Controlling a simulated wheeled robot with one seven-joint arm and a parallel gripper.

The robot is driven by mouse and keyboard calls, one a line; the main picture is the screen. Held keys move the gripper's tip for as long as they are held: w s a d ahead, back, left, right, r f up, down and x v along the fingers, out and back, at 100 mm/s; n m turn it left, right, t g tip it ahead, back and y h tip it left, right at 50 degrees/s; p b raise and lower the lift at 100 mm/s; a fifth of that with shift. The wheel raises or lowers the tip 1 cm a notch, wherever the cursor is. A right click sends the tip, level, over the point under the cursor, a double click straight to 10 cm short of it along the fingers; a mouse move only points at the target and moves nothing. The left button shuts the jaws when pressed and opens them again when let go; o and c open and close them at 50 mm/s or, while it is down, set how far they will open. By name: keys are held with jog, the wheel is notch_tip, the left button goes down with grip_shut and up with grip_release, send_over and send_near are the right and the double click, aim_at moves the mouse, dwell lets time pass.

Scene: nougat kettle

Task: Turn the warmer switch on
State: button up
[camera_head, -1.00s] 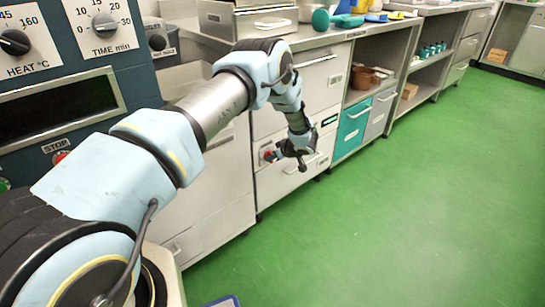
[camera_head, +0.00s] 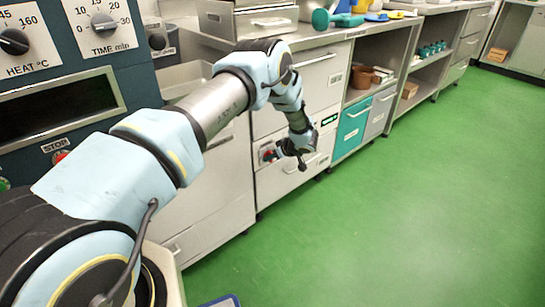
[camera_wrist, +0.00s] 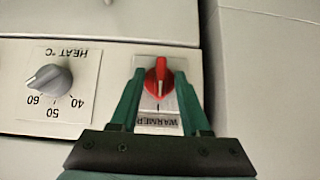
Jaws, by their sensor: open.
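The red warmer switch (camera_wrist: 158,78) is a rotary knob on a white plate labelled WARMER, which appears upside down in the wrist view. My gripper (camera_wrist: 157,80) is open, with one green finger on each side of the switch. I cannot tell whether the fingers touch the knob. In the head view my gripper (camera_head: 302,160) is at the low cabinet front, just right of the red switch (camera_head: 267,154), which is small there.
A grey heat knob (camera_wrist: 50,80) with a numbered dial sits left of the switch in the wrist view. A teal drawer (camera_head: 352,128) is right of my gripper in the head view. The green floor (camera_head: 400,220) in front of the cabinets is clear.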

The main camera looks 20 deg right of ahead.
jog(key=v, duration=1)
jog(key=shift+s+r+p, duration=0.25)
jog(key=shift+r+p, duration=0.05)
jog(key=shift+p, duration=0.05)
jog(key=shift+d, duration=0.1)
